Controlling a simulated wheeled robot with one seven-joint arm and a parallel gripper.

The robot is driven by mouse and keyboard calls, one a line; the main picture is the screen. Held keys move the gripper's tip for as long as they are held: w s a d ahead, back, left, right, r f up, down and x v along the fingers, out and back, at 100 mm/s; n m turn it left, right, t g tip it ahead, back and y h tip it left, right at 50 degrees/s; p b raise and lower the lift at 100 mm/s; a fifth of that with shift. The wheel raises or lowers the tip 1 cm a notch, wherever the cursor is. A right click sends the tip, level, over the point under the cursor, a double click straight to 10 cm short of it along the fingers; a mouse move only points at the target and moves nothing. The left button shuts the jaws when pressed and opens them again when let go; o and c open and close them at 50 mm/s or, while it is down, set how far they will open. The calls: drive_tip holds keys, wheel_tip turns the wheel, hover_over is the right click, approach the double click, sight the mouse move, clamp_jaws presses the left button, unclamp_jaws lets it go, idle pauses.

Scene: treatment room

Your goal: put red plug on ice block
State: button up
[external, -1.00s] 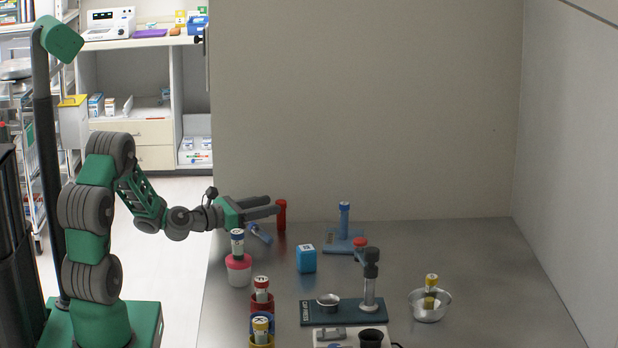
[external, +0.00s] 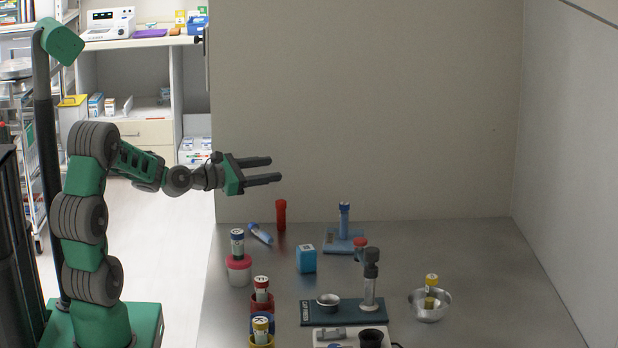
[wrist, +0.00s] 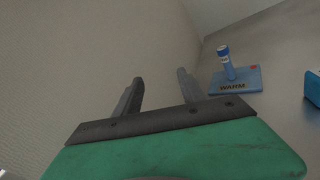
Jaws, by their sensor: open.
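An upright red cylinder (external: 281,215), which looks like the red plug, stands on the table near its back left edge. A blue block (external: 306,259) with a small white label stands in front and to the right of it, apart from it; it may be the ice block, but I cannot read its label. My gripper (external: 276,170) is open and empty, in the air above the red cylinder. In the wrist view my gripper (wrist: 158,82) shows nothing between its fingers, and the red cylinder is out of view there.
A blue tube (external: 260,234) lies beside the red cylinder. A blue plate marked WARM (wrist: 236,82) holds an upright blue-capped tube (wrist: 226,64). Capped tubes in pots (external: 239,270), a dark stand (external: 335,314) and a metal bowl (external: 430,308) stand nearer. The table's right side is clear.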

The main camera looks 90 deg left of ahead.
drive_tip(key=w+m, duration=0.1)
drive_tip(key=m, duration=0.3)
drive_tip(key=m+g+y+b, duration=0.25)
drive_tip(key=m+g, duration=0.35)
drive_tip(key=m, duration=1.9)
hover_over(289, 226)
drive_tip(key=s+d, duration=0.5)
drive_tip(key=s, duration=0.1)
drive_tip(key=shift+h, duration=0.45)
drive_tip(key=f, duration=1.1)
drive_tip(key=shift+w+f+b, duration=0.2)
drive_tip(key=shift+f+b, duration=0.15)
drive_tip(key=shift+f, duration=0.05)
drive_tip(key=x, duration=0.8)
drive_tip(key=shift+w+d, duration=0.1)
drive_tip(key=shift+d, duration=0.05)
drive_tip(key=shift+c, duration=0.6)
